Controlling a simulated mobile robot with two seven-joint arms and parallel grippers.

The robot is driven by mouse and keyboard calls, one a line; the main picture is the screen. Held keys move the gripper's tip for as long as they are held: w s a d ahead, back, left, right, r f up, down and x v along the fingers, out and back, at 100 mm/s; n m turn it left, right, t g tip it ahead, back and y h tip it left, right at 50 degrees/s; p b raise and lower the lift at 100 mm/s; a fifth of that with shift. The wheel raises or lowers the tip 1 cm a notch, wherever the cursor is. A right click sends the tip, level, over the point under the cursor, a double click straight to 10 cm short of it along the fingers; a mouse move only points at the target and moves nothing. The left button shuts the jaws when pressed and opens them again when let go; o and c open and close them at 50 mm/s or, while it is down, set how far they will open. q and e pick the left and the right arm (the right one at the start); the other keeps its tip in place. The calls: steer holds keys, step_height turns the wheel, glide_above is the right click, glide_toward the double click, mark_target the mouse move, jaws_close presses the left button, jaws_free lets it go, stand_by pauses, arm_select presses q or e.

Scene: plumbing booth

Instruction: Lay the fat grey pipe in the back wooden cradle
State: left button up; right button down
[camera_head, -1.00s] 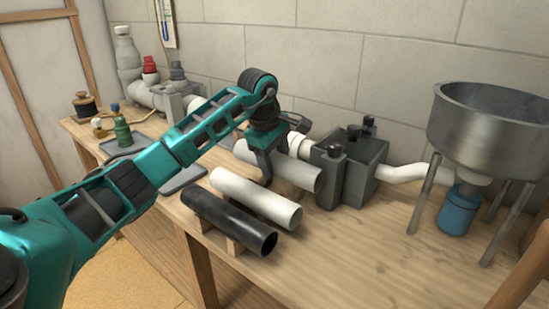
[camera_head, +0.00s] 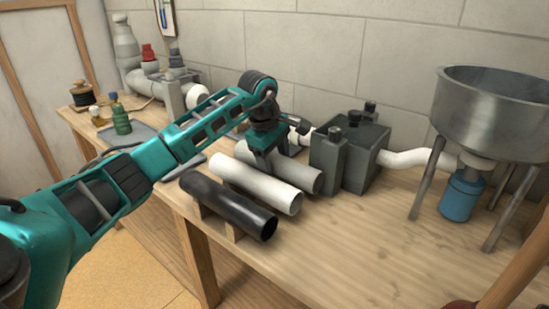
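The fat grey pipe (camera_head: 302,175) lies lengthwise behind a white pipe (camera_head: 258,184), roughly parallel to it. My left gripper (camera_head: 262,163) points down over the grey pipe's middle and appears shut on it; its fingertips are partly hidden. The back wooden cradle is hidden behind the pipes, so I cannot tell whether the grey pipe touches it. A black pipe (camera_head: 228,205) rests in front on wooden blocks (camera_head: 233,231). My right gripper is not in view.
A dark grey box (camera_head: 352,160) with knobs stands close to the grey pipe's right end. A steel funnel tank (camera_head: 490,115) on legs stands at right, with a blue bottle (camera_head: 461,196) under it. Bottles (camera_head: 121,120) stand on a tray at left.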

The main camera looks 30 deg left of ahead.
arm_select(q)
steer(key=o, duration=0.4)
steer(key=shift+r, duration=0.1)
steer(key=p+v, duration=0.2)
steer(key=v, duration=1)
steer(key=shift+s+r+p, duration=0.1)
steer(key=shift+r+p, duration=0.25)
steer(key=shift+r, duration=0.05)
